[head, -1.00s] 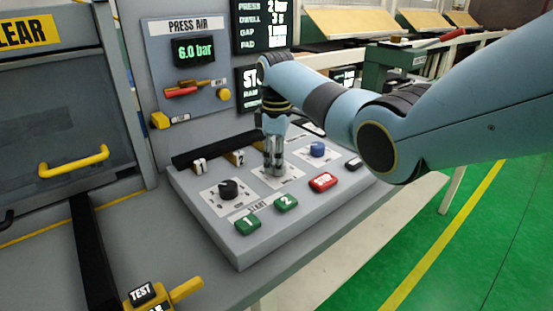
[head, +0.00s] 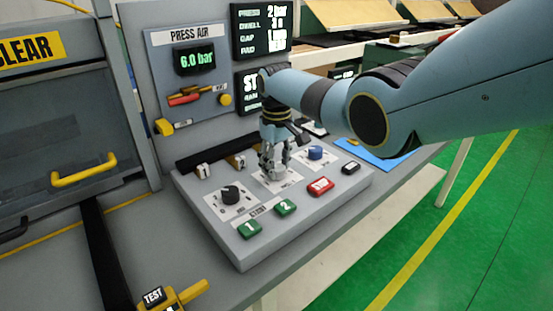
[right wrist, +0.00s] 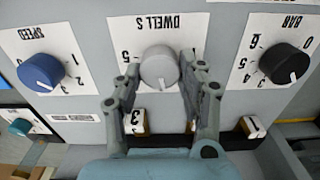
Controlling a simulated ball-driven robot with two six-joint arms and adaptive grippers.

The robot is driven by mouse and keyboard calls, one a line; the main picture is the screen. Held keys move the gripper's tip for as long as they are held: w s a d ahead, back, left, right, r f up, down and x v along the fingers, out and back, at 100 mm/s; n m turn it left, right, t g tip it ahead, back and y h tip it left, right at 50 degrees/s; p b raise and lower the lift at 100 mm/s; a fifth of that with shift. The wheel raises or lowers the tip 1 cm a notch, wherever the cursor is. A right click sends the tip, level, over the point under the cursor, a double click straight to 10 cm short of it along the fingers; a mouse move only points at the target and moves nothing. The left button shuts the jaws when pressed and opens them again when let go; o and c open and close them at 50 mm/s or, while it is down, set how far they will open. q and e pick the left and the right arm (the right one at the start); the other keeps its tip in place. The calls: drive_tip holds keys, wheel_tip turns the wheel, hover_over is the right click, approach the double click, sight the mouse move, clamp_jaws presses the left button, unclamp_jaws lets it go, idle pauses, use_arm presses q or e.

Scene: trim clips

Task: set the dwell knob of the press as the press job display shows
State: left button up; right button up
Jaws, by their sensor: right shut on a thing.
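The grey dwell knob (right wrist: 159,66) sits on its white plate marked "DWELL S" in the right wrist view, its pale mark toward the picture's bottom. My right gripper (right wrist: 157,77) is shut on it, one finger at each side. In the head view the right gripper (head: 275,172) points down onto the middle of the sloped panel (head: 250,215), and its fingers largely hide the knob. The press job display (head: 262,28) shows press 2 bar and dwell 3 s; its lower lines are partly blurred. My left gripper is not in view.
A black bar knob (right wrist: 284,63) and a blue speed knob (right wrist: 41,72) flank the dwell knob. Green buttons (head: 250,229) and a red button (head: 320,187) lie along the panel's front. A yellow-handled door (head: 85,167) stands at left.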

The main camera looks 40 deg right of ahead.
sight(277, 166)
drive_tip(key=shift+r+m+p, duration=0.1)
drive_tip(key=shift+m+p, duration=0.2)
drive_tip(key=shift+m, duration=0.7)
drive_tip(key=shift+w, duration=0.1)
drive_tip(key=o, duration=1.2)
wheel_tip(277, 166, up, 12)
drive_tip(key=shift+f, duration=0.1)
